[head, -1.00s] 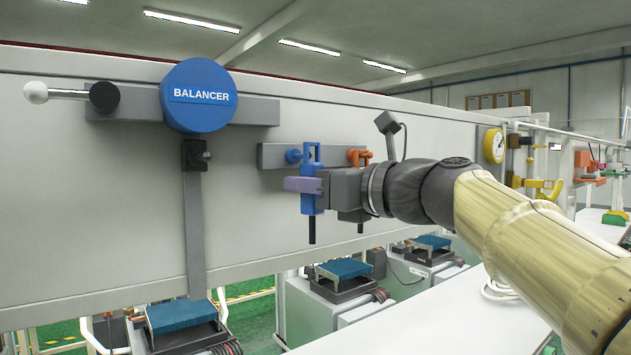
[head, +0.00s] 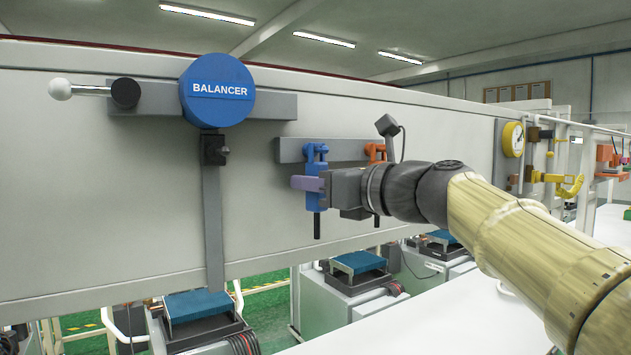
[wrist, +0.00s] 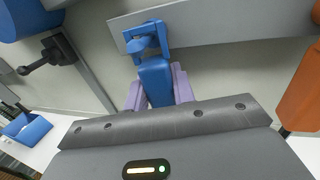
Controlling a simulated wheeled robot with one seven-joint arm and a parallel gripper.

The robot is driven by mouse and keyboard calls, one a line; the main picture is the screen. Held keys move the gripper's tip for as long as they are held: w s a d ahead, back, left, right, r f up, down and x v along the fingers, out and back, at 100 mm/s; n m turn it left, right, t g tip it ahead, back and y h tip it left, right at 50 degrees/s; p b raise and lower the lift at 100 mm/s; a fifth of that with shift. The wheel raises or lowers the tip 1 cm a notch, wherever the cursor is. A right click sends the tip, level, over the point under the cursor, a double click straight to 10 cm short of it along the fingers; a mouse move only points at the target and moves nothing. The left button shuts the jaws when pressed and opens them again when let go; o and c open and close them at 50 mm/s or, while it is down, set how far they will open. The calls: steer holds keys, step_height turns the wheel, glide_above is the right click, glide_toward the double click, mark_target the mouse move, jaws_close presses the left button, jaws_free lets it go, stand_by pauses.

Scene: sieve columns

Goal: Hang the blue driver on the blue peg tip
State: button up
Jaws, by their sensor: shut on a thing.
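The blue driver (head: 315,193) hangs upright in my gripper (head: 308,184), with its black bit pointing down and its hanging loop at the top. My gripper's lilac fingers are shut on its body, which also shows between them in the wrist view (wrist: 156,84). The blue peg (wrist: 150,30) sticks out from the grey rail (head: 345,150). In the head view the loop overlaps the peg. In the wrist view loop and peg meet closely above the driver body. I cannot tell whether the loop is around the peg tip.
An orange driver (head: 376,153) is on the rail just right of the blue one, partly behind my gripper; it shows at the right edge of the wrist view (wrist: 301,92). The blue balancer drum (head: 217,90) and its grey hanging bar (head: 212,225) are to the left.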

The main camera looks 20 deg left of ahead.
stand_by(0.3)
steer(key=o, duration=1.1)
steer(key=b+v, duration=0.6)
steer(key=v, duration=1.1)
steer(key=shift+s+b, duration=0.2)
steer(key=shift+b, duration=0.2)
steer(key=shift+d, duration=0.15)
